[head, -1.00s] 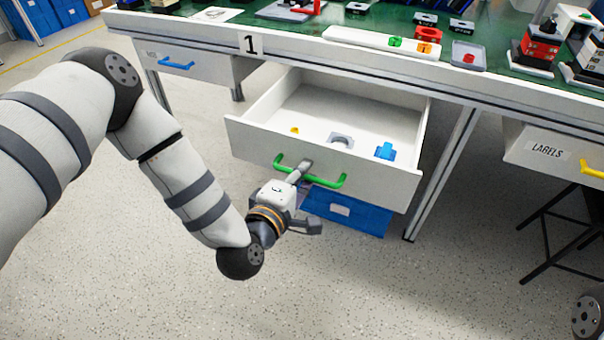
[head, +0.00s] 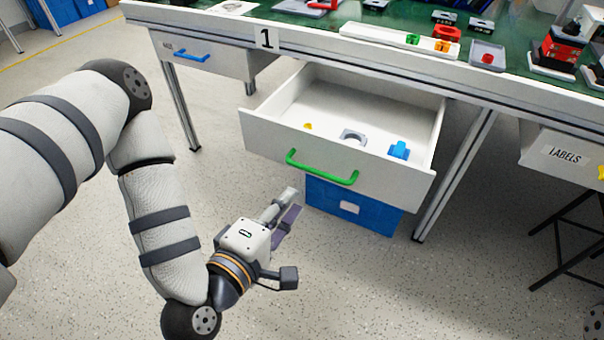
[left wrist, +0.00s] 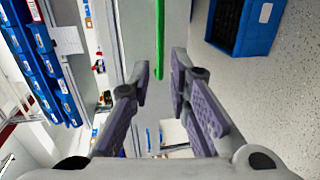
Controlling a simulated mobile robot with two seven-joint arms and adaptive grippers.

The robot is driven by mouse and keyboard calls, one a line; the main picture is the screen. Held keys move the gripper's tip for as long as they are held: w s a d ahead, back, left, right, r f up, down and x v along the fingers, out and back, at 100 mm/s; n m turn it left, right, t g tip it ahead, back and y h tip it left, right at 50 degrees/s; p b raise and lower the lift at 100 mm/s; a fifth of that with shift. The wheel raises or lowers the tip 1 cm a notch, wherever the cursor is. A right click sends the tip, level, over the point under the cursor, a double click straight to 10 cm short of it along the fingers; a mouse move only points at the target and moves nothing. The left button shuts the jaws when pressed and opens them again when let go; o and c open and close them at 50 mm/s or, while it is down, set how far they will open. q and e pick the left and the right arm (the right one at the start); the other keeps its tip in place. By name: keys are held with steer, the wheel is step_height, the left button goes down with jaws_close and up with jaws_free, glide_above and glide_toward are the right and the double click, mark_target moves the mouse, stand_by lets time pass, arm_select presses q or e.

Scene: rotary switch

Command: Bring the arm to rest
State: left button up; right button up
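My left arm comes in from the left of the head view. Its gripper (head: 292,203) is below and in front of the open drawer (head: 335,117), apart from the green handle (head: 320,168). The drawer is pulled out under the bench. My right gripper is not in view.
The drawer holds a blue part (head: 398,150), a grey part (head: 354,136) and a small yellow piece (head: 308,126). A blue crate (head: 350,207) stands below it. A stool (head: 565,235) is at right. The floor in front is clear.

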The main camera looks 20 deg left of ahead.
arm_select(q)
steer(key=shift+f, duration=0.1)
